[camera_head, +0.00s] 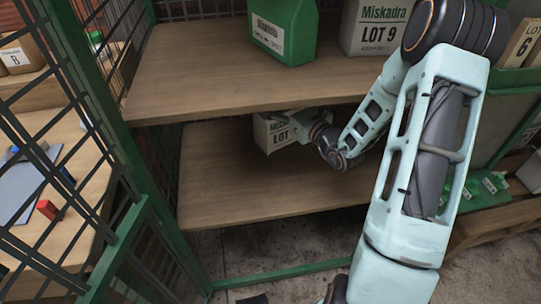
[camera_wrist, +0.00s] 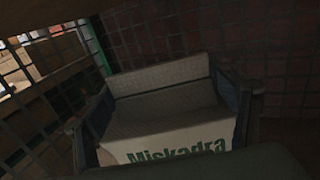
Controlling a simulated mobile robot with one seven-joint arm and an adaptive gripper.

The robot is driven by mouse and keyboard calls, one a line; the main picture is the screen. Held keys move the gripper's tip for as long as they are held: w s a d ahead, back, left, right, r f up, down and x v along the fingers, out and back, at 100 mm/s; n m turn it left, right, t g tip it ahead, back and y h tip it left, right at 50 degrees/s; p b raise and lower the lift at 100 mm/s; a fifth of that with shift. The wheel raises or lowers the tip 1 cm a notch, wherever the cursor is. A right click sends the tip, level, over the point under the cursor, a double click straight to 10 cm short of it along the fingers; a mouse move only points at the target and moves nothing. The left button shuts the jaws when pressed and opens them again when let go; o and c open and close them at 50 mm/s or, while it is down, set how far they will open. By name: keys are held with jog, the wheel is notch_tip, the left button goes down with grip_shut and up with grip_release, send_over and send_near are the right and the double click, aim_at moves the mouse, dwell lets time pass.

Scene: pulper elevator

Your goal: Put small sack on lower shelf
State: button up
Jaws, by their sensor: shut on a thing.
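The small sack (camera_head: 274,132), white with green "Miskadra" and dark "LOT" print, is over the lower shelf (camera_head: 230,185), under the upper board. My gripper (camera_head: 302,124) is shut on it from the right. In the wrist view the sack (camera_wrist: 165,110) sits upright between the two fingers of my gripper (camera_wrist: 165,125), its folded top showing. I cannot tell whether its base touches the shelf board. Part of the sack is hidden by the upper shelf edge and my gripper.
The upper shelf (camera_head: 200,75) holds a green sack (camera_head: 284,30) and a white "LOT 9" sack (camera_head: 375,25). A green post (camera_head: 105,120) with wire mesh stands at the left. The lower shelf's front left is bare. Green-and-white items (camera_head: 490,187) lie at the right.

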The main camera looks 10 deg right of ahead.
aim_at(279, 123)
notch_tip(279, 123, down, 10)
jog(key=b, duration=0.3)
jog(key=shift+w+r, duration=0.1)
jog(key=shift+r, duration=0.15)
jog(key=shift+f+b, duration=0.2)
jog(key=shift+b, duration=0.1)
jog(key=o, duration=2.1)
jog(key=shift+c, duration=0.2)
jog(key=shift+s+d+r, duration=0.1)
jog(key=shift+s+r, duration=0.05)
jog(key=shift+s, duration=0.1)
jog(key=p+v, duration=0.2)
jog(key=v, duration=0.9)
jog(key=shift+s, duration=0.35)
